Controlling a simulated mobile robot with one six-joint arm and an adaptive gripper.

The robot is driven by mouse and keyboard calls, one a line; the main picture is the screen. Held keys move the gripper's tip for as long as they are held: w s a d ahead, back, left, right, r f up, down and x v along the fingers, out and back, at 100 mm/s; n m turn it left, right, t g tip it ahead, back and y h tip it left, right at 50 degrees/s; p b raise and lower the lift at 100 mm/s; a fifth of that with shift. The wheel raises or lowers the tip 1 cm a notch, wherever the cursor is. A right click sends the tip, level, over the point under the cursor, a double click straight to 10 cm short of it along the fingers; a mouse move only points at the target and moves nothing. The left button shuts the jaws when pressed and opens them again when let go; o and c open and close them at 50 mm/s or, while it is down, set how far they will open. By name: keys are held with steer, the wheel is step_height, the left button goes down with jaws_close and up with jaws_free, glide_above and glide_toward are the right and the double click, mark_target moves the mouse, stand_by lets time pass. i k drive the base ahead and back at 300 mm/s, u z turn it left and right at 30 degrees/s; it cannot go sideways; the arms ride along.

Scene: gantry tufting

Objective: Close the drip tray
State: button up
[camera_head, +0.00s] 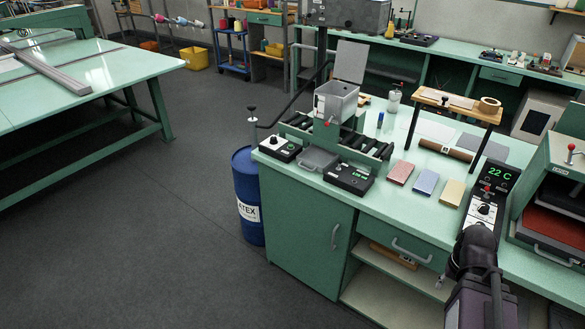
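The drip tray appears to be the grey shallow tray (318,158) at the front foot of the roller machine (335,132) on the green bench. It juts out from under the rollers, between two black control boxes, and looks pulled out. A pale handle shows at its front. My arm rises from the bottom right, well apart from the tray. A small pale tip (440,283) beside its dark joint may be my gripper, in front of the bench shelves; its fingers are too small to make out.
A dial box (279,149) stands left of the tray and a display box (349,178) right of it. Coloured blocks (400,172) lie farther right. A blue drum (246,196) stands at the bench's left end.

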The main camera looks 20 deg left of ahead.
mark_target(316, 157)
steer(key=u, duration=1)
steer(key=k, duration=1.35)
steer(key=z, duration=0.4)
steer(key=i, duration=2.05)
steer(key=u, duration=0.25)
